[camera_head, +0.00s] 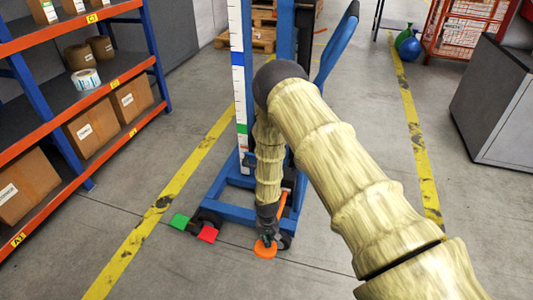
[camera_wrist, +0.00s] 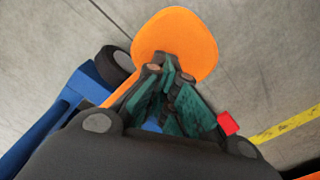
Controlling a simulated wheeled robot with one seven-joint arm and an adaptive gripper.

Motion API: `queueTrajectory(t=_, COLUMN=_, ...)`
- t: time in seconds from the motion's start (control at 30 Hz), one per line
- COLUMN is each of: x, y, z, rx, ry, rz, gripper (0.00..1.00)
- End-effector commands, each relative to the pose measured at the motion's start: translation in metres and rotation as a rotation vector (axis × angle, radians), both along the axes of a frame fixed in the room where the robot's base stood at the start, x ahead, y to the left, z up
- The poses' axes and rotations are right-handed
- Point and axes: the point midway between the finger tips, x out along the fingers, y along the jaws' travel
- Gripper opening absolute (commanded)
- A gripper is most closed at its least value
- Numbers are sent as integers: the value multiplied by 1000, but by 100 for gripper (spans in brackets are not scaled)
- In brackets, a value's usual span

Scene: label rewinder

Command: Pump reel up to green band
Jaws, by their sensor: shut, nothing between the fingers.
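A blue lifter stands in the middle of the head view, on a blue base frame (camera_head: 233,212). Its white scale (camera_head: 237,95) carries a blue band (camera_head: 238,58) and a green band (camera_head: 242,129). My arm covers much of the lifter, and I cannot make out a reel on it. An orange pedal (camera_head: 265,250) sits low at its front; it also shows in the wrist view (camera_wrist: 192,35). My gripper (camera_head: 267,238) is shut and empty, pointing down at the orange pedal. In the wrist view its fingertips (camera_wrist: 168,65) overlap the pedal's near edge; contact is unclear.
A green pedal (camera_head: 180,221) and a red pedal (camera_head: 207,233) are left of the orange one. A shelf rack (camera_head: 150,62) with boxes and rolls stands at left. A grey cabinet (camera_head: 500,110) stands at right. The floor in front is clear.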

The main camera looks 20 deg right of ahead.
Motion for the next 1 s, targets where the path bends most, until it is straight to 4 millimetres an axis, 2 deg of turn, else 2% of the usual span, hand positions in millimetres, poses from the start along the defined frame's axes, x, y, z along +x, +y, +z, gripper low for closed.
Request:
queueTrajectory(t=0.03, x=-1, y=0, z=13, rx=0, ry=1, rz=0, gripper=0)
queueTrajectory(t=0.63, x=-2, y=1, z=105, rx=1, ry=3, rz=1, gripper=0)
queueTrajectory(t=0.73, x=-2, y=1, z=112, rx=1, ry=3, rz=1, gripper=0)
queueTrajectory(t=1.0, x=-2, y=1, z=110, rx=1, ry=3, rz=1, gripper=0)
